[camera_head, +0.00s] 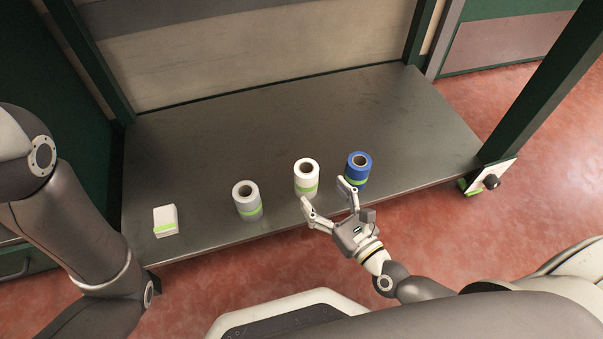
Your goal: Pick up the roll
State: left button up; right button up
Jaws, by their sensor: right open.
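Three rolls stand upright in a row near the front edge of the grey metal table (270,130). The grey roll (247,203) is on the left, the white roll (306,180) in the middle and the blue roll (358,168) on the right. Each has a green band. My right gripper (326,196) is open and empty at the table's front edge. Its fingers point towards the white and blue rolls, with one fingertip in front of each. I cannot tell whether either finger touches a roll. My left arm is at the left, but its gripper is out of view.
A small white box (165,220) with a green band stands at the table's front left. Green posts rise at the table's corners, one (530,90) at the right. The back half of the tabletop is clear.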

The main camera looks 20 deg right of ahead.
aim_at(313, 180)
jog(key=b+x, duration=0.1)
jog(key=x, duration=0.7)
jog(key=shift+w+d+r+b, duration=0.1)
jog(key=shift+w+r+b, duration=0.05)
jog(key=shift+b, duration=0.2)
jog(key=c, duration=1.2)
